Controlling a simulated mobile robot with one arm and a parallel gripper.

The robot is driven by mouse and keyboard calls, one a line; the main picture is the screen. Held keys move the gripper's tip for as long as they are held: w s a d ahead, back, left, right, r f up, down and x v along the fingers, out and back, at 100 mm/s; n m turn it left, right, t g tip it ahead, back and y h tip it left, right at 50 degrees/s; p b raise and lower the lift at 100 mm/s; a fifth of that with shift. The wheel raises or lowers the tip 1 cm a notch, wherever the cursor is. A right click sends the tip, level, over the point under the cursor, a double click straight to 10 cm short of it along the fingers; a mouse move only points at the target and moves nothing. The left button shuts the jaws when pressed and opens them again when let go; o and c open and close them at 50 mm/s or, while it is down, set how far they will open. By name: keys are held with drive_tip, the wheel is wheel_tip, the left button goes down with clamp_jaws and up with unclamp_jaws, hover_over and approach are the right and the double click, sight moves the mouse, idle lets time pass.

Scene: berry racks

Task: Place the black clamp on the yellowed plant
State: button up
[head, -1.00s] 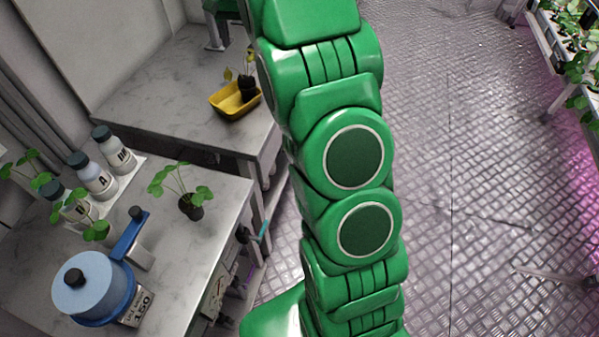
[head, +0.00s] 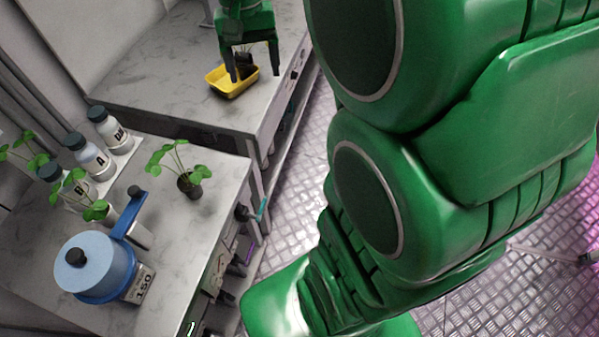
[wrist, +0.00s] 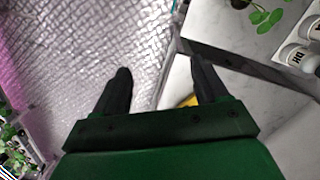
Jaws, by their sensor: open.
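My gripper (head: 253,76) is open with its fingers pointing down, in front of or over the yellow tray (head: 233,94) on the far bench. The gripper hides most of the tray's contents; a second ago a plant with yellowish leaves in a dark pot showed there. In the wrist view, my gripper's two dark fingers (wrist: 160,66) are apart with nothing between them, and a bit of yellow tray (wrist: 189,100) shows beside the right finger. I cannot make out the black clamp for certain; a dark item (head: 242,212) hangs at the near bench's side.
The near bench (head: 190,230) holds a green potted plant (head: 190,185), a blue pot (head: 95,270) on a scale, and several labelled bottles (head: 88,157). A teal item (head: 262,210) sticks out from the bench's side. Patterned metal floor (head: 305,150) lies right of the benches.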

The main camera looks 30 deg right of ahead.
drive_tip(key=s+a+f+n, duration=0.1)
drive_tip(key=s+f+n, duration=0.1)
drive_tip(key=s, duration=0.9)
drive_tip(key=s+a+f+n, duration=0.1)
drive_tip(key=s+f, duration=0.2)
drive_tip(key=s, duration=0.8)
drive_tip(key=shift+s+a+f+n+g, duration=0.2)
drive_tip(key=shift+s+n+g, duration=0.1)
drive_tip(key=shift+n, duration=0.1)
drive_tip(key=shift+a, duration=0.1)
